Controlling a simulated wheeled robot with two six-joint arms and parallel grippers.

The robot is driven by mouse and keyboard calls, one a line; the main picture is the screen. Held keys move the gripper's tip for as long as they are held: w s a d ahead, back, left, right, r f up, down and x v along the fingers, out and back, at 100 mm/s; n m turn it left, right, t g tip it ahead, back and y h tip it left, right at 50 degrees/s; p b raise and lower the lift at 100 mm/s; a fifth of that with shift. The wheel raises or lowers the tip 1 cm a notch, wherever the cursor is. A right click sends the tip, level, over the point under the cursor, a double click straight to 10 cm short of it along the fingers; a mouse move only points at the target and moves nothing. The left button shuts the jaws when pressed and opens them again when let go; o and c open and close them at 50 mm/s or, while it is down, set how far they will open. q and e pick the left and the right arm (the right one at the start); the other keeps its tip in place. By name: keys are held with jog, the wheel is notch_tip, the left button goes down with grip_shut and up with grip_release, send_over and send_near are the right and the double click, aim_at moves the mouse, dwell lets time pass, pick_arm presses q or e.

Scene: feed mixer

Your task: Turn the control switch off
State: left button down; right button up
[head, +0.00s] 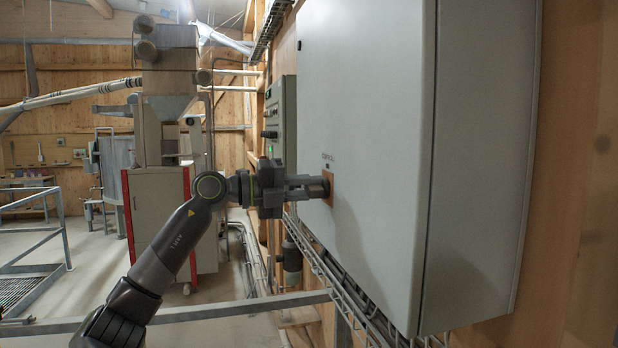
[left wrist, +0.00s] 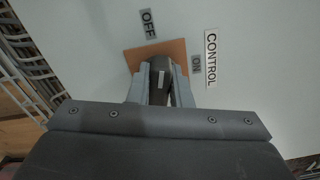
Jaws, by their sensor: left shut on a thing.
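The control switch sits on a small orange-brown plate (left wrist: 179,47) on the front of a large grey cabinet (head: 365,130). My left gripper (head: 318,187) reaches the plate from the left in the head view. In the left wrist view its two fingers (left wrist: 158,90) are shut on the dark switch knob (left wrist: 158,68), which has a white mark. The OFF label (left wrist: 149,24) is above the knob, and the ON label (left wrist: 196,65) and CONTROL label (left wrist: 211,58) are to its right. The knob lies roughly in line with OFF; the fingers partly hide it. My right gripper is not in view.
A smaller control box (head: 280,120) with a green light is on the wall behind my gripper. A wire cable tray (head: 335,285) runs below the cabinet. A metal railing (head: 240,308) crosses the foreground. A feed machine (head: 160,200) stands farther back on open floor.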

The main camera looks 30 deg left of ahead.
pick_arm(q)
jog(key=shift+n+p, duration=1.05)
jog(key=shift+n, duration=0.55)
jog(key=shift+f, duration=0.1)
jog(key=c, duration=1.3)
grip_release()
jog(key=shift+a, duration=0.1)
